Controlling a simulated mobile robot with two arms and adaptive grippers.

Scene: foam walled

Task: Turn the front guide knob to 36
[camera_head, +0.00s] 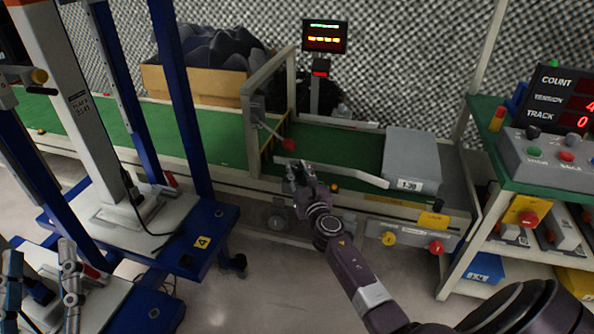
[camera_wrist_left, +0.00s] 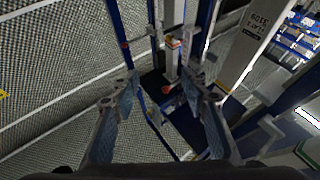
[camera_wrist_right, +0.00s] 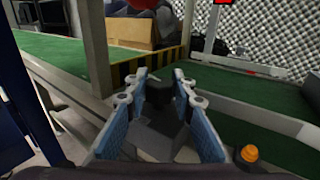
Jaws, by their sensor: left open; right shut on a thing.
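My right gripper (camera_head: 296,172) is at the front rail of the green conveyor (camera_head: 345,152). In the right wrist view, its blue-padded fingers (camera_wrist_right: 158,84) are shut on a dark knob (camera_wrist_right: 159,95), which I take to be the front guide knob. In the head view the gripper hides this knob, and I can read no setting on it. My left gripper (camera_head: 40,262) is at the lower left, beside the blue-and-grey stand. In the left wrist view, its fingers (camera_wrist_left: 160,85) are spread apart with nothing between them.
An orange button (camera_wrist_right: 249,154) is close by. The right-hand display (camera_head: 567,102) lists COUNT, TENSION and TRACK. A blue stand (camera_head: 190,245) is at left.

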